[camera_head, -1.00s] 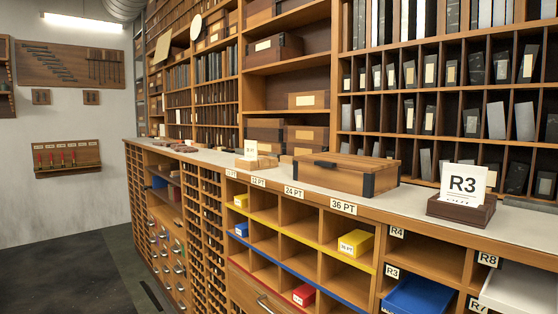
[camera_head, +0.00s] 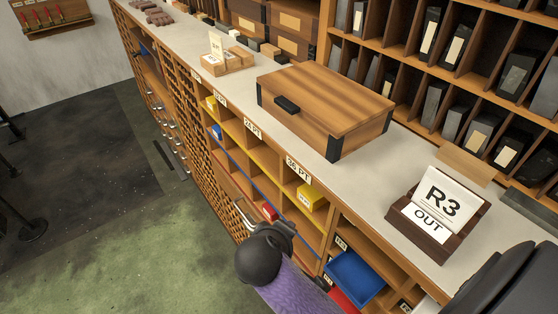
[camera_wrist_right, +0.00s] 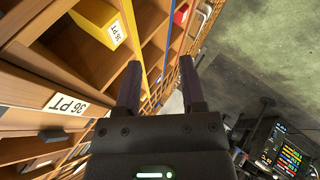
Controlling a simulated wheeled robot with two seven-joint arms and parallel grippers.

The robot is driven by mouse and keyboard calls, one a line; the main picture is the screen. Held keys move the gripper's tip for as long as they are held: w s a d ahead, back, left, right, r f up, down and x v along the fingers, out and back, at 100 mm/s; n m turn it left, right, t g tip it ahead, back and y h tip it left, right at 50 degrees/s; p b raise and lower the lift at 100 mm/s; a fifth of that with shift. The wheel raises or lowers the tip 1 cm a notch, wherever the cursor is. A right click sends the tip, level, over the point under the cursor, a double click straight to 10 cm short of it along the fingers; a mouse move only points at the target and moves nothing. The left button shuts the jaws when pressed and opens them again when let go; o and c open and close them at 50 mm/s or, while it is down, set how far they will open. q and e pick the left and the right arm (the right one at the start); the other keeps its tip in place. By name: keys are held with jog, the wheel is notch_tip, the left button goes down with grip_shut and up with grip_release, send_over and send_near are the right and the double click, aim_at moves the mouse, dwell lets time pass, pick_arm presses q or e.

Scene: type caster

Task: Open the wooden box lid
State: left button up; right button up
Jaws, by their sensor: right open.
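The wooden box (camera_head: 338,112) sits on the pale counter with its lid (camera_head: 325,92) shut. The lid is flat striped wood with a small black pull (camera_head: 286,105) at its front edge, and the box has black corner pieces. My right gripper (camera_wrist_right: 158,78) is open, with nothing between its two dark fingers in the right wrist view. It is off the front of the shelves near the 36 PT label (camera_wrist_right: 65,104), below and apart from the box. In the head view an arm with a purple link reaches up from the bottom. My left gripper is not in view.
The counter (camera_head: 375,180) is clear between the box and the dark R3 card holder (camera_head: 438,222). A small wooden block with a card (camera_head: 227,62) stands left of the box. Shelving rises behind. Open cubbies and a drawer handle (camera_head: 243,215) line the front.

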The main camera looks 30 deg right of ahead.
jog(key=w+r+n+t+h, duration=0.1)
jog(key=w+r+h, duration=0.3)
jog(key=w+r, duration=0.2)
jog(key=t+h, duration=0.2)
jog(key=h, duration=0.3)
send_near(283, 108)
jog(key=shift+h, duration=0.3)
jog(key=p+x, duration=0.1)
jog(key=x, duration=0.7)
jog(key=shift+w+d+f, duration=0.1)
jog(key=shift+w+d, duration=0.1)
jog(key=shift+d, duration=0.05)
jog(key=shift+w+d, duration=0.1)
jog(key=shift+d, duration=0.1)
grip_shut()
jog(key=shift+f, duration=0.1)
